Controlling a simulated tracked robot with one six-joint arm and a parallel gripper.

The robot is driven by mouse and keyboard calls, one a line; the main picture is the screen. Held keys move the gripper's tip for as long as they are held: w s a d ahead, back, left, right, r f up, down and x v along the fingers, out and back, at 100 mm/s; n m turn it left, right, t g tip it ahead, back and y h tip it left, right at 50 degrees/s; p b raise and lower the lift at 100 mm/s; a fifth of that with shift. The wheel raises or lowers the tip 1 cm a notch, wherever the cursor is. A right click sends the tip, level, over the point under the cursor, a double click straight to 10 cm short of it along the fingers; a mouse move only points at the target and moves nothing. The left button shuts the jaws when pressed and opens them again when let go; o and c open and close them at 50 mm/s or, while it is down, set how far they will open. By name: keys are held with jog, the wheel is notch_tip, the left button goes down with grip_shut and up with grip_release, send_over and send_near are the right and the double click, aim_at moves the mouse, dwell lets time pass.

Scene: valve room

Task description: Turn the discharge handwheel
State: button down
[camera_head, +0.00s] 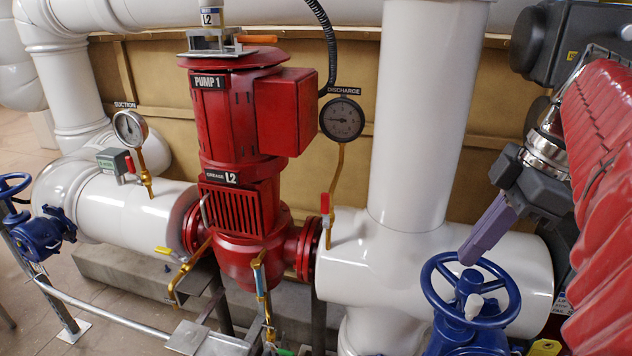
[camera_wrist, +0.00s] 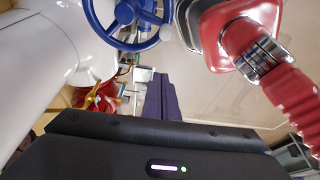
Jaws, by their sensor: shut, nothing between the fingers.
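The discharge handwheel (camera_head: 467,286) is blue and spoked, at the lower right in the head view, in front of the white discharge pipe. It also shows at the top of the wrist view (camera_wrist: 125,14), where its upper part is cut off. My gripper (camera_head: 470,257) has purple fingers, shut together and empty. In the head view the fingertips point down and left, just above the wheel's far rim. In the wrist view the fingers (camera_wrist: 159,82) end below the wheel in the picture. A gap shows there, and the fingers do not grip the rim.
The red pump (camera_head: 237,190) stands mid-view between white pipes. The discharge gauge (camera_head: 341,119) and a small red-handled valve (camera_head: 325,208) are left of the upright pipe (camera_head: 424,120). Another blue handwheel (camera_head: 12,186) is at far left. A yellow tag (camera_head: 545,347) is near the discharge wheel.

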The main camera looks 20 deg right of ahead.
send_over(457, 315)
jog(key=w+a, duration=0.2)
jog(key=a, duration=0.1)
notch_tip(457, 315, down, 8)
jog(key=f, duration=0.1)
jog(key=shift+s+d+r, duration=0.2)
jog(key=shift+s+d, duration=0.3)
jog(key=shift+d, duration=0.3)
jog(key=shift+s+d+r, duration=0.2)
jog(key=shift+s+d, duration=0.3)
jog(key=shift+d, duration=0.25)
